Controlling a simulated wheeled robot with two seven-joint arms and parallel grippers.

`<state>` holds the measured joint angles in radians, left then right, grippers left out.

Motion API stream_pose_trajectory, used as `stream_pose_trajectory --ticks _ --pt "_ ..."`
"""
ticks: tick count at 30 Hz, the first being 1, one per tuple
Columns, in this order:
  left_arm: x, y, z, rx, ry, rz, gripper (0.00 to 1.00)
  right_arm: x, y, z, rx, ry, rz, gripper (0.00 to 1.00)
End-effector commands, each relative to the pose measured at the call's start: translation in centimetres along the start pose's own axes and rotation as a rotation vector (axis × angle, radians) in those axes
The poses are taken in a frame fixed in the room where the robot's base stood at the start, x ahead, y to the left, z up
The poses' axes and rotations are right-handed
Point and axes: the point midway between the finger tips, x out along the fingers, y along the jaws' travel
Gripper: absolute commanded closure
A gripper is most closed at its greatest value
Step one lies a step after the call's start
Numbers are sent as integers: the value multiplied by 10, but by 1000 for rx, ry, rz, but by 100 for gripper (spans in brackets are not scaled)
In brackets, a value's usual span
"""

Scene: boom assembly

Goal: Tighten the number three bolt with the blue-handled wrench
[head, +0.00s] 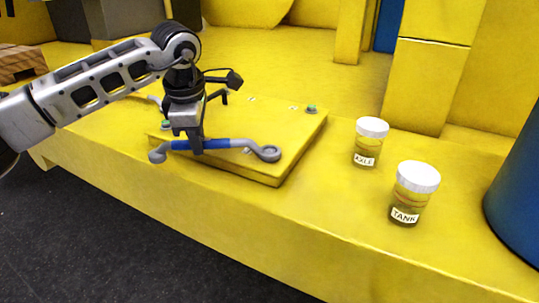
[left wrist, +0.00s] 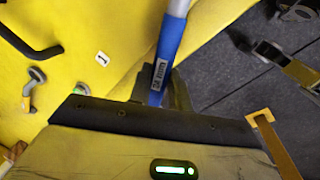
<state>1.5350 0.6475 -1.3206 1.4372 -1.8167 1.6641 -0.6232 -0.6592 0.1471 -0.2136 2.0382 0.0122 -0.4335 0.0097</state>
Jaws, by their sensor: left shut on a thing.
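The blue-handled wrench (head: 222,144) has grey ends, with a ring at the right one. My left gripper (head: 192,146) is shut on its blue handle and holds it about level, in front of the raised yellow plate's near side. In the left wrist view the blue handle (left wrist: 170,42) lies between the fingers, with a size label on it. The yellow plate (head: 255,165) carries green-topped bolts, one at its far right corner (head: 311,108) and one at its left (head: 166,125). The head view labels are too small to read, so I cannot tell which bolt is number three.
A jar marked AXLE (head: 369,142) and a jar marked TANK (head: 413,192) stand right of the plate. A blue barrel (head: 519,195) is at the right edge. The left wrist view shows a label "1" (left wrist: 102,58) and a black handle (left wrist: 30,45). Yellow walls rise behind.

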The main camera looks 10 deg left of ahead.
Motion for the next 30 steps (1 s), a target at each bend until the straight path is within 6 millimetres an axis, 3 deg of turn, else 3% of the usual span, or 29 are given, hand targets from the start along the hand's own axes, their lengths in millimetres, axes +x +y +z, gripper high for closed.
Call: stream_pose_trajectory --ticks 30 --pt "2 13 1 93 -21 3 100 -5 -1 -4 0 -2 -3 56"
